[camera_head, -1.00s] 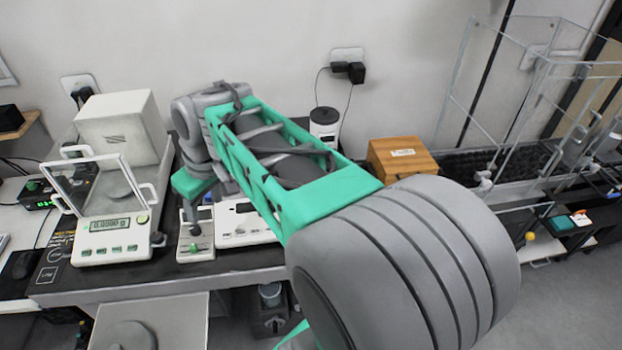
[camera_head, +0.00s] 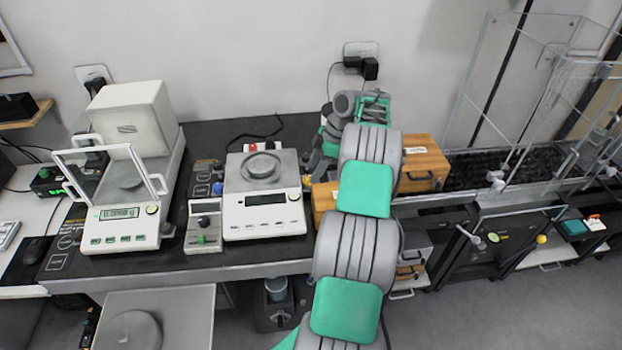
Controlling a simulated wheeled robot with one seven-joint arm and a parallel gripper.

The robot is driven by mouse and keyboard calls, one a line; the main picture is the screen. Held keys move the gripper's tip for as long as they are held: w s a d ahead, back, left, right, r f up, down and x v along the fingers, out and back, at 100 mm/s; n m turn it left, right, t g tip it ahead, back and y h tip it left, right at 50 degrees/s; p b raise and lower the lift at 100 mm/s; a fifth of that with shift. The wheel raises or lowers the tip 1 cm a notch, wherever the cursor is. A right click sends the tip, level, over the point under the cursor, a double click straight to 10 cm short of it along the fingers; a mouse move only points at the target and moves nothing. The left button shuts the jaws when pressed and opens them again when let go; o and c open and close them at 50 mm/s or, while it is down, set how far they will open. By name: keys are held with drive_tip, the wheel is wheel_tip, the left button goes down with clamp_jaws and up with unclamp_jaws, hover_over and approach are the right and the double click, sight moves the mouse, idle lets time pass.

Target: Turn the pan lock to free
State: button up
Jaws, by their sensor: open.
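A white balance (camera_head: 263,214) with a round pan (camera_head: 262,168) stands mid-table, its display dark. A small red part (camera_head: 252,147) shows behind its pan. Left of it is a small box (camera_head: 203,226) with a dark display and a green knob (camera_head: 201,239). I cannot tell for sure which part is the pan lock. My gripper (camera_head: 316,163) is open, just right of the balance near the wooden box, partly hidden by my arm. It appears apart from the balance and the small box.
A larger balance (camera_head: 119,230) with a glass draft shield and lit display stands at left. A wooden box (camera_head: 424,160) stands right of my arm. A clear enclosure (camera_head: 500,110) is at far right. A cable lies on the dark table behind the balance.

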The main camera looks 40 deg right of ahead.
sight(307, 180)
drive_tip(key=shift+x, duration=1.55)
drive_tip(key=shift+c, duration=0.3)
clamp_jaws()
